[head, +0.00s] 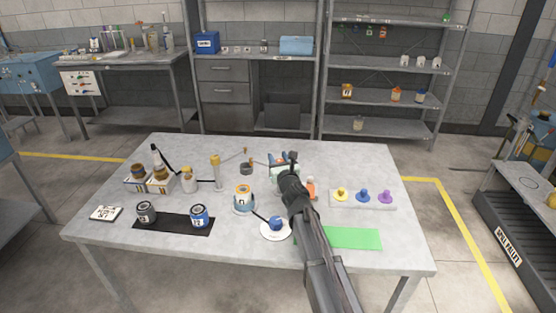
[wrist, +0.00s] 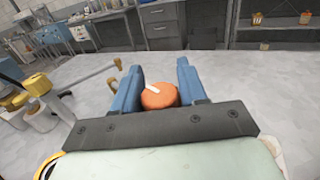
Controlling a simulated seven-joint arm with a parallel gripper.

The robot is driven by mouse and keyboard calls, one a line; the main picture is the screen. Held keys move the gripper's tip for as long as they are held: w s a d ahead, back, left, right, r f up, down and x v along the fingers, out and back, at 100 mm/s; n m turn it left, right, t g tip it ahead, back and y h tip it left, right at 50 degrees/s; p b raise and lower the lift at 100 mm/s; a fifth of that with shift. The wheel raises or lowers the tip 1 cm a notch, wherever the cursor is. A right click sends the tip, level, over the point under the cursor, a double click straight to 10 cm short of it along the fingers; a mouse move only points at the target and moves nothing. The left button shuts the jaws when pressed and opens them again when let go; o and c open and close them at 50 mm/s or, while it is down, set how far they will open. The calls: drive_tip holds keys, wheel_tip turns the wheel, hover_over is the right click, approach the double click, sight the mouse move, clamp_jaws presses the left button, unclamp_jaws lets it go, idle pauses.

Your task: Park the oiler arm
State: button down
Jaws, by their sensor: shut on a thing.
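My gripper (head: 278,158) is over the back middle of the table in the head view, partly hidden by my own wrist. In the wrist view its two blue fingers (wrist: 160,84) are shut on a round orange piece (wrist: 160,98) with a short pale strip on top. A post with a brass top (head: 216,170) stands left of my gripper. A thin arm with a small brass end (head: 245,150) reaches from it toward my gripper. In the wrist view this pale arm (wrist: 88,76) ends in a brass hook (wrist: 114,84), left of the fingers. Whether the orange piece joins this arm is unclear.
A small dark cup (head: 246,168) sits between post and gripper. A blue-banded jar (head: 244,198) and a white dish (head: 276,232) stand in front. Several coloured knobs (head: 363,195) are at right, bottles (head: 160,176) at left. The table's back right (head: 350,160) is clear.

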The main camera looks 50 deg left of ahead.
drive_tip(key=shift+r, duration=0.1)
idle(0.4)
drive_tip(key=c, duration=0.7)
unclamp_jaws()
drive_tip(key=v, duration=1.3)
drive_tip(key=shift+s+d, duration=0.25)
drive_tip(key=shift+d, duration=0.1)
drive_tip(key=shift+c, duration=0.4)
